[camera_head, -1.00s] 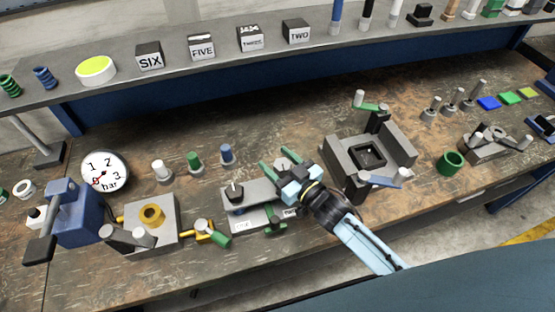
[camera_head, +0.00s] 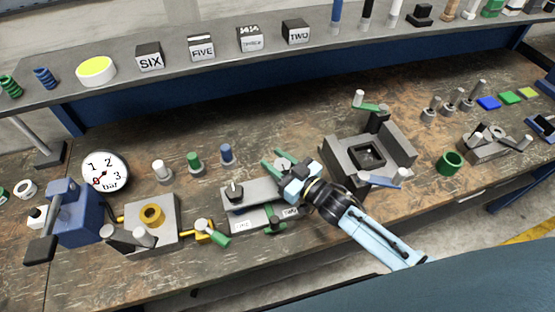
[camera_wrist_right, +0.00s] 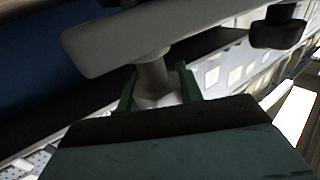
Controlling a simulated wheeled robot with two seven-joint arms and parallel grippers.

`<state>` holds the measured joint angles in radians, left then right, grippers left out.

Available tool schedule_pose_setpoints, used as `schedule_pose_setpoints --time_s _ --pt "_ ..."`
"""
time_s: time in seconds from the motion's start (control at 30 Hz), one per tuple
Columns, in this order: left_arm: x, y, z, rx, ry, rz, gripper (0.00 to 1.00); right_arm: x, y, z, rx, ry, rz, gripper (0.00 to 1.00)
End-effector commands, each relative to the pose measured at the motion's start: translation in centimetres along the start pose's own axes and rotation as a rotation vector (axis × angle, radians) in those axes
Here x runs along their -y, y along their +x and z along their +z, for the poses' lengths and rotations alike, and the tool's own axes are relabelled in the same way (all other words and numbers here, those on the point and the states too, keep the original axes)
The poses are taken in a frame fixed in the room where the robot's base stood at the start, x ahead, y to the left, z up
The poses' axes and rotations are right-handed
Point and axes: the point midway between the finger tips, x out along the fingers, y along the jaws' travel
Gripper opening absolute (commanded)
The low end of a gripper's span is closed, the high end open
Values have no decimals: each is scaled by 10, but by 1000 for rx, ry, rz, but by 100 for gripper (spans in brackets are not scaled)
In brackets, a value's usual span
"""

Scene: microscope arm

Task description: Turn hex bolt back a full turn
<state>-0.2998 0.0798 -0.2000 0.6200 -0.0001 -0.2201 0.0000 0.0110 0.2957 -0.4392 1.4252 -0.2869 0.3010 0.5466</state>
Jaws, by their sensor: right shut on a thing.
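My right gripper (camera_head: 276,160) reaches in from the lower right over the right end of a grey flat arm (camera_head: 252,192) on the bench. Its green fingers are shut on a pale grey bolt-like piece (camera_head: 284,164). In the right wrist view the fingers (camera_wrist_right: 158,88) stand on both sides of a grey round shank (camera_wrist_right: 153,76), below a flat grey bar (camera_wrist_right: 115,40). I cannot make out a hex shape. The gripper body hides part of the piece. My left gripper is not in view.
A grey square fixture (camera_head: 408,146) with upright pegs stands close to the right. A green-handled lever (camera_head: 216,236) is at the front left, and several coloured pegs, including a blue one (camera_head: 227,153), stand behind. A shelf with number blocks (camera_head: 201,47) runs along the back.

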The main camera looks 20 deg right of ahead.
Motion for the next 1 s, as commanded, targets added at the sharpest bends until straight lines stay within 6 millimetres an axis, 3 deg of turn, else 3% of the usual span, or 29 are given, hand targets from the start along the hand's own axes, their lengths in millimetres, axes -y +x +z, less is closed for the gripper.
schedule_pose_setpoints --time_s 0.37,0.4,0.57,0.87,1.0 --pt "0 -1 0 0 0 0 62 0 0 0 0 1 -33 14" --pt "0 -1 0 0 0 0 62 0 0 0 0 1 -33 38" --pt "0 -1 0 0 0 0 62 0 -1 0 1 1 -32 58" --pt "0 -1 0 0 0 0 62 0 -2 0 2 1 -31 58" --pt "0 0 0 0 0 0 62 -1 -15 2 4 0 -31 58"
